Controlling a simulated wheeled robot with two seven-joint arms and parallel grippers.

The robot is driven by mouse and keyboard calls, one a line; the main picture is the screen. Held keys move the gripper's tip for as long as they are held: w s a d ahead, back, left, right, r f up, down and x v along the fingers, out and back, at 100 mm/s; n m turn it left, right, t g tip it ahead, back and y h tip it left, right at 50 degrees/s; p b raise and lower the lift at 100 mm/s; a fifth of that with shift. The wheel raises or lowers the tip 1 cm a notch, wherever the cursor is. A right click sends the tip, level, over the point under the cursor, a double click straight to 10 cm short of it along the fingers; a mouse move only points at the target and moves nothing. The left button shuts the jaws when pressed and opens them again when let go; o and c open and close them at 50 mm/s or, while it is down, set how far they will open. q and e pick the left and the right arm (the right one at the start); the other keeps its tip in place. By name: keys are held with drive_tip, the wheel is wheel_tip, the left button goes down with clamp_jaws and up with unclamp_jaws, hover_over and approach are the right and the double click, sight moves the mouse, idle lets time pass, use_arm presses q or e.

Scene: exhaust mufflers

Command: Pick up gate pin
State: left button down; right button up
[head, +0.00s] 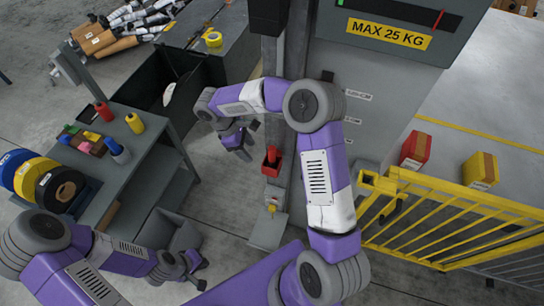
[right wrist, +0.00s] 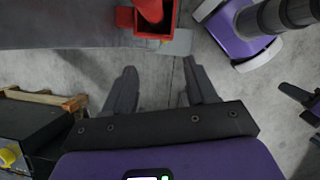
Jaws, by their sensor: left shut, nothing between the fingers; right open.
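A red holder (head: 271,168) is fixed low on the grey column, with a red piece (head: 272,152) standing in it. This piece may be the gate pin, but it is too small to be sure. In the right wrist view the red holder (right wrist: 124,17) and the red round piece (right wrist: 151,9) sit at the top edge, beyond the fingertips. My right gripper (head: 240,146) is open and empty, left of the holder and apart from it; its fingers (right wrist: 160,82) show in the wrist view. My left gripper (head: 192,270) is shut and empty, low beside the workbench.
A yellow gate (head: 445,220) stands at the right, with red and yellow boxes (head: 415,150) (head: 480,170) behind it.

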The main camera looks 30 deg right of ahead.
sight(269, 148)
drive_tip(key=s+d, duration=0.1)
drive_tip(key=d, duration=0.1)
drive_tip(key=s+d, duration=0.3)
drive_tip(key=d, duration=0.1)
drive_tip(key=shift+s+d+f+p, duration=0.2)
drive_tip(key=shift+s+f+p, duration=0.1)
drive_tip(key=shift+s+p, duration=0.1)
drive_tip(key=shift+d+f, duration=0.1)
drive_tip(key=shift+f, duration=0.1)
drive_tip(key=shift+w, duration=0.15)
clamp_jaws()
